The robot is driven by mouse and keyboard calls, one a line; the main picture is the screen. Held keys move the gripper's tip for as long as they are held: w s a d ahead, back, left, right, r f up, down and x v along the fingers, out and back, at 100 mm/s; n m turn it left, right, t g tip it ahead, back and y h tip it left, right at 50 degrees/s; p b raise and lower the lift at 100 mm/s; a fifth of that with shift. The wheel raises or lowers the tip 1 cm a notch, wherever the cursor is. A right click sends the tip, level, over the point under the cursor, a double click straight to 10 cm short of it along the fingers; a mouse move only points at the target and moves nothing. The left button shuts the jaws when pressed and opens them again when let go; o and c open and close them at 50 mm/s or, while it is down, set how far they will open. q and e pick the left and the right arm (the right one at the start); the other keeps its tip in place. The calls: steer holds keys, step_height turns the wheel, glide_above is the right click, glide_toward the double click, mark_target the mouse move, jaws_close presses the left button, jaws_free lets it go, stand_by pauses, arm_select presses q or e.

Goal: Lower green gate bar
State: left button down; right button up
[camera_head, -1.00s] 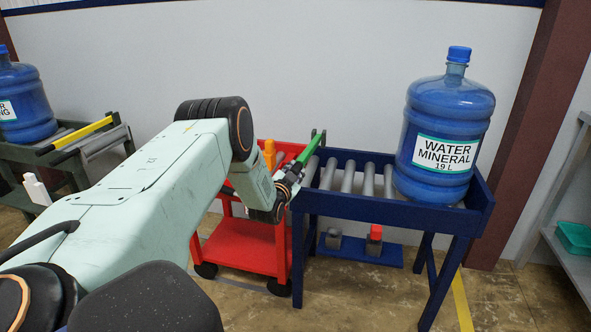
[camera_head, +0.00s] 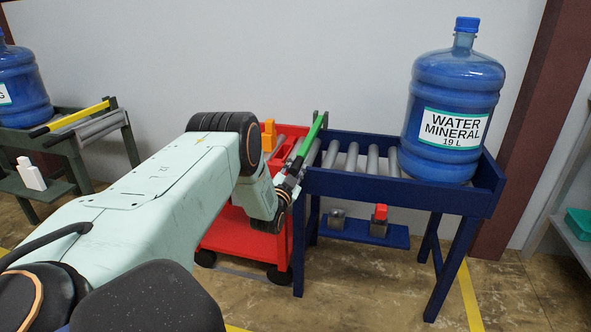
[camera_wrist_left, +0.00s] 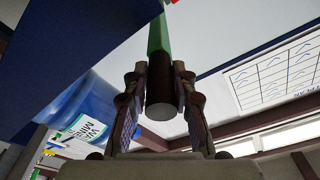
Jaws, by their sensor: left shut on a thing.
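The green gate bar (camera_head: 313,134) spans the left end of the blue roller conveyor (camera_head: 395,188). It slopes down from a post at the back edge toward the front corner. My left gripper (camera_head: 290,181) is shut on the bar's dark handle end, near that front corner. In the left wrist view, both fingers (camera_wrist_left: 160,82) flank the dark round handle (camera_wrist_left: 160,97), and the green part (camera_wrist_left: 158,35) runs on beyond them. Whether the bar rests on the conveyor frame cannot be told. A blue water jug (camera_head: 453,100) stands upright on the rollers at the right end.
A red cart (camera_head: 245,234) with an orange block (camera_head: 268,134) on it stands against the conveyor's left end. At the left, another conveyor has a yellow bar (camera_head: 80,116) and a blue jug (camera_head: 22,85). A grey shelf with a green bin (camera_head: 580,228) is at the right.

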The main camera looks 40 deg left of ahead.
arm_select(q)
steer(key=shift+s+d+f, duration=0.1)
steer(key=shift+f, duration=0.25)
steer(key=c, duration=1.1)
jaws_free()
steer(key=shift+r, duration=0.1)
steer(key=v, duration=1.2)
steer(key=shift+r, duration=0.1)
